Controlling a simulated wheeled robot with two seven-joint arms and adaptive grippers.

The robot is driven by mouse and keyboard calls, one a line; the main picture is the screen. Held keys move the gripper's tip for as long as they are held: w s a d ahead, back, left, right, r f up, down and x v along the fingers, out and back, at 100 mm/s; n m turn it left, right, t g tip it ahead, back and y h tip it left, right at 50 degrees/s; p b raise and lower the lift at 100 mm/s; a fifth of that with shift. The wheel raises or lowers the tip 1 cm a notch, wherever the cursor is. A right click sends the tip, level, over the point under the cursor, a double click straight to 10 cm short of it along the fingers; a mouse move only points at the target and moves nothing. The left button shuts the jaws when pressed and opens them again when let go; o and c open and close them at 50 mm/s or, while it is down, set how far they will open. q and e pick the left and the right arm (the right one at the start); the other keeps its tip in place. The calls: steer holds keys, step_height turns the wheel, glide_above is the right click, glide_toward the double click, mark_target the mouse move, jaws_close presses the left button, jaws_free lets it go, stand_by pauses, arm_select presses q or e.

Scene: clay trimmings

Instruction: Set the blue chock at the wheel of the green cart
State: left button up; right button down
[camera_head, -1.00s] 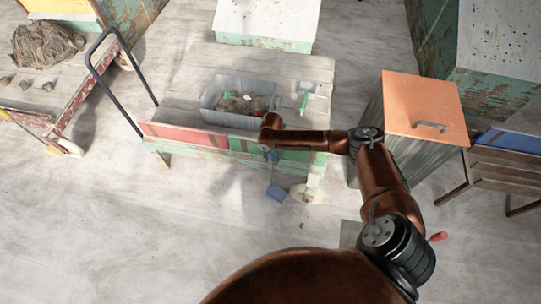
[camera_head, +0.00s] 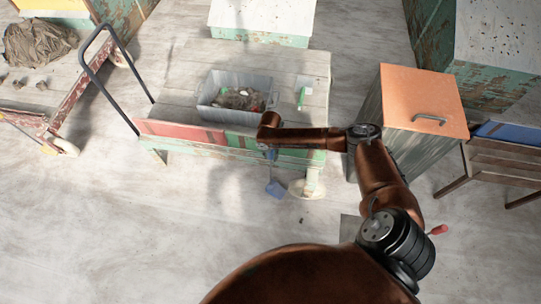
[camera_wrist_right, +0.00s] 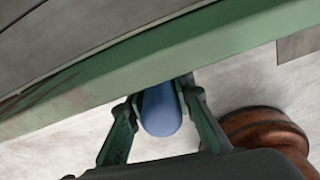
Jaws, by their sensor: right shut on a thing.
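The green cart (camera_head: 312,160) has a weathered wooden top and a dark push handle at its left. Its pale front wheel (camera_head: 304,188) shows below the right front corner. The blue chock (camera_head: 275,188) is just left of that wheel, with a small gap in the picture; I cannot tell whether it touches the floor. My left gripper is not in view.
A grey bin (camera_head: 212,106) with clay trimmings and a green-handled tool (camera_head: 303,96) are on the cart. An orange-topped cabinet (camera_head: 415,95) stands to the right, with a wooden bench (camera_head: 500,165) beyond. A red cart (camera_head: 72,105) stands left.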

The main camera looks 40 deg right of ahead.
steer(key=shift+f, duration=0.15)
steer(key=c, duration=1.6)
jaws_free()
step_height(320, 180, up, 12)
steer(key=shift+w, duration=0.1)
steer(key=shift+a, duration=0.1)
steer(key=shift+f, duration=0.1)
